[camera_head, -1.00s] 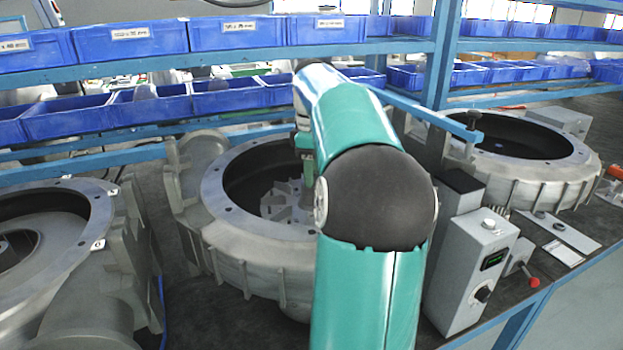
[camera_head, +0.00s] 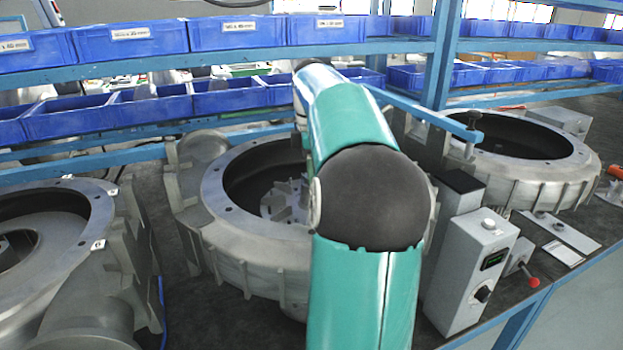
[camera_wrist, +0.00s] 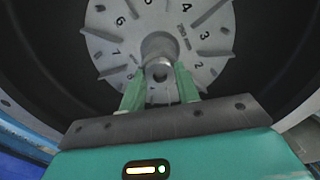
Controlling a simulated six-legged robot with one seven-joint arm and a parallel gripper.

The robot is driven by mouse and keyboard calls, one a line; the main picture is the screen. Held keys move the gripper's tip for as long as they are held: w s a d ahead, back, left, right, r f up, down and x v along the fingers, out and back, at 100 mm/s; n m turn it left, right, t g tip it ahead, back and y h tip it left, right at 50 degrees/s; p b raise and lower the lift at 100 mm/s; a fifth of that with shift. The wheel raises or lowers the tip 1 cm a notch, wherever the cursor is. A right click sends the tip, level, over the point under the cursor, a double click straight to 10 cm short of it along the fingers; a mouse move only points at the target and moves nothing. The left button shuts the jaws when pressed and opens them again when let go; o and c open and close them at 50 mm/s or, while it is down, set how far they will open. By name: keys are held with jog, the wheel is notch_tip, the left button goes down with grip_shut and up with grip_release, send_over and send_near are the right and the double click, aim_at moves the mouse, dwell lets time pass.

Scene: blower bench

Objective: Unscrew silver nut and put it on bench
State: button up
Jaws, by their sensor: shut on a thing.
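In the wrist view, my gripper (camera_wrist: 160,82) has its two green fingers on either side of the small silver nut (camera_wrist: 160,73), shut on it. The nut is in front of the round hub (camera_wrist: 158,46) at the centre of a grey, numbered, finned impeller. I cannot tell whether the nut is still on its thread. In the head view, the impeller (camera_head: 284,202) shows inside the middle blower housing (camera_head: 225,225). My arm hides the gripper and the nut there.
A grey bench (camera_head: 185,310) bears the housings. Another housing (camera_head: 60,225) is at left and a third (camera_head: 545,185) at right. A grey control box (camera_head: 468,270) stands right of my arm. Blue bins (camera_head: 130,40) on blue shelves run behind. Dark bench shows between the left and middle housings.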

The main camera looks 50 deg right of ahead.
jog(key=n, duration=0.8)
jog(key=shift+n, duration=0.3)
jog(key=n, duration=0.4)
jog(key=shift+n, duration=0.4)
jog(key=n, duration=0.3)
jog(key=shift+d+n, duration=0.1)
jog(key=shift+n, duration=0.3)
jog(key=o, duration=0.8)
jog(key=shift+o, duration=0.2)
